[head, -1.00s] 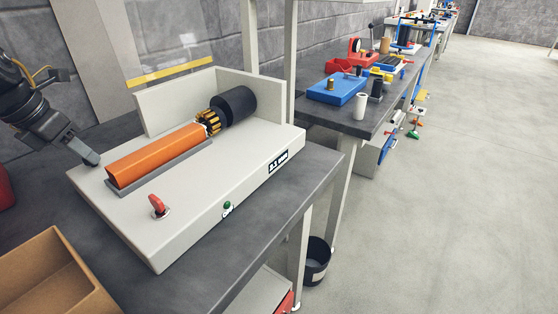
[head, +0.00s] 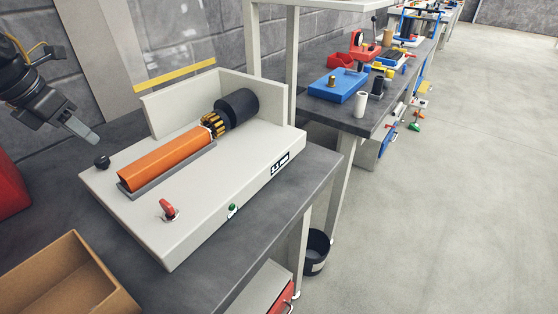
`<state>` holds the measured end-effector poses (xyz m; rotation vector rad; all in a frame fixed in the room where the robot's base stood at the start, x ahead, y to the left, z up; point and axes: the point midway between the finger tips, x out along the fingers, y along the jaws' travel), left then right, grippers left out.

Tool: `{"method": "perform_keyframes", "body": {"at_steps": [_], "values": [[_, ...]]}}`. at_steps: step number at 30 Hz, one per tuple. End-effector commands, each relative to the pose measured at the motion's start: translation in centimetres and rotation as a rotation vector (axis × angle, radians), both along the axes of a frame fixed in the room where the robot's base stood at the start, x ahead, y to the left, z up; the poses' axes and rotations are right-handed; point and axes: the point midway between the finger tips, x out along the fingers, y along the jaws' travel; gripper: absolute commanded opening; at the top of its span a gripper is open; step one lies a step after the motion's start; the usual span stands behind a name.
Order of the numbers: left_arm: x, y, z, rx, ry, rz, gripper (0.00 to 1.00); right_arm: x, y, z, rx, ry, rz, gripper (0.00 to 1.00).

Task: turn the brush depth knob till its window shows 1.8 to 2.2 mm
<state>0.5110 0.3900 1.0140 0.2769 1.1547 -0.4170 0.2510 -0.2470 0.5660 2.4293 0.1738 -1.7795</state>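The machine has a pale base (head: 215,215) with an orange bar (head: 165,160) in a grey cradle in front of a brass-coloured brush (head: 213,124) and a black cylinder (head: 237,106). My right gripper is out of view.
A cardboard box (head: 75,275) stands at the lower left and a red object (head: 10,188) at the left edge. A raised back wall (head: 180,98) stands behind the brush.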

Motion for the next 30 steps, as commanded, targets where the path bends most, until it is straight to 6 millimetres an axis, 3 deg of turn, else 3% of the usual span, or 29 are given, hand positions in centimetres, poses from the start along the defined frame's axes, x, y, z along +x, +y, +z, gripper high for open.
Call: {"method": "perform_keyframes", "body": {"at_steps": [1,4,14,30], "values": [[0.0,0.0,0.0,0.0,0.0,0.0,0.35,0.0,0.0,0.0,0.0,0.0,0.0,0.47],[0.0,0.0,0.0,0.0,0.0,0.0,0.47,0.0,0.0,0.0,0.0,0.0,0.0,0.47],[-0.1,0.0,0.2,0.0,0.0,0.0,0.47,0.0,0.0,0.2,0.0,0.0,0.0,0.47],[-1.7,0.9,5.2,0.0,-0.002,-0.001,0.47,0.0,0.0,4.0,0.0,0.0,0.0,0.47]]}}
